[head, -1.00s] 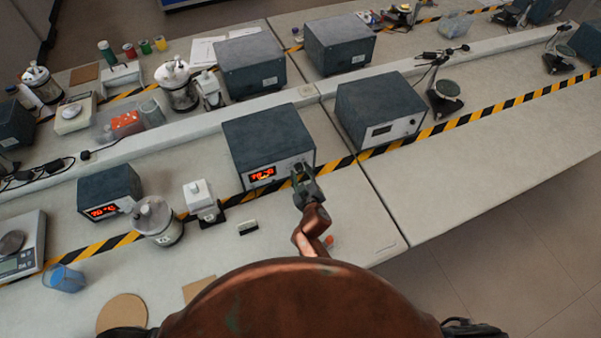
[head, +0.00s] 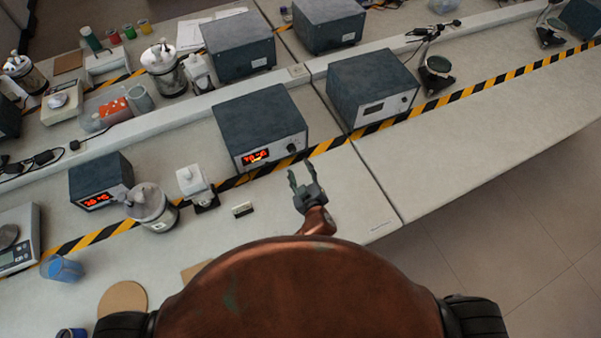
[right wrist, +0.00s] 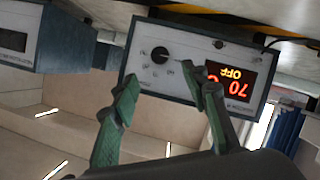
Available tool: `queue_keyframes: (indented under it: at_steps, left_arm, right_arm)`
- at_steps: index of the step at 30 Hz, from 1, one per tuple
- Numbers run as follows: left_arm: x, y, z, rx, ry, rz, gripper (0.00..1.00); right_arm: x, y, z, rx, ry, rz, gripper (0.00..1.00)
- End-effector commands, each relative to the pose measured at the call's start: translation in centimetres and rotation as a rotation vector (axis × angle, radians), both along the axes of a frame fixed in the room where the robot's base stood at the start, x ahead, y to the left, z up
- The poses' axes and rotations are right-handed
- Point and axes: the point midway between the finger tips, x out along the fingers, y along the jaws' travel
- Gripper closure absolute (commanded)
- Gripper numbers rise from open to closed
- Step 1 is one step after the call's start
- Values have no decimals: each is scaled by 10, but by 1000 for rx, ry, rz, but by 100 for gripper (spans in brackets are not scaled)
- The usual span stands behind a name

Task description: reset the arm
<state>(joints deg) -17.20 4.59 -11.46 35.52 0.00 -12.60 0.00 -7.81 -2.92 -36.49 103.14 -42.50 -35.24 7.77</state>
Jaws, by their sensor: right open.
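My right gripper (head: 303,181) is open and empty above the light bench top (head: 430,185) in the head view. It is in front of a dark grey box (head: 257,122) with a lit red display and a knob. In the right wrist view the gripper's two green fingers (right wrist: 160,97) are spread apart. The same box's front panel (right wrist: 180,72) is behind them, and one finger partly covers the display. I see no contact between the fingers and the box. My left gripper is not in view.
A second grey box (head: 371,85) stands to the right. A smaller display box (head: 101,180), a lidded metal jar (head: 151,206) and a white-topped device (head: 195,184) stand to the left. A small block (head: 243,210) lies on the bench near the gripper. The bench at right is clear.

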Motion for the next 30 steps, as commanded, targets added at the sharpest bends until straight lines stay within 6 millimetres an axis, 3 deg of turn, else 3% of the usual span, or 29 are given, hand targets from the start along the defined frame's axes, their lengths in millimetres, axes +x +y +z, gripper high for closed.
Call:
queue_keyframes:
  at_steps: [6,23,26,29,30]
  left_arm:
    - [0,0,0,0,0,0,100]
    - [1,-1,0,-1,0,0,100]
    - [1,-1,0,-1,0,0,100]
    - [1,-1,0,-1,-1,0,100]
    - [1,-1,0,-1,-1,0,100]
  right_arm:
    - [-15,-3,5,-1,1,0,59]
    - [-16,-4,6,-1,1,-2,59]
    - [-18,-17,1,4,22,-25,59]
    - [-25,-54,-13,19,87,-96,59]
    - [-31,-75,-20,30,126,-137,59]
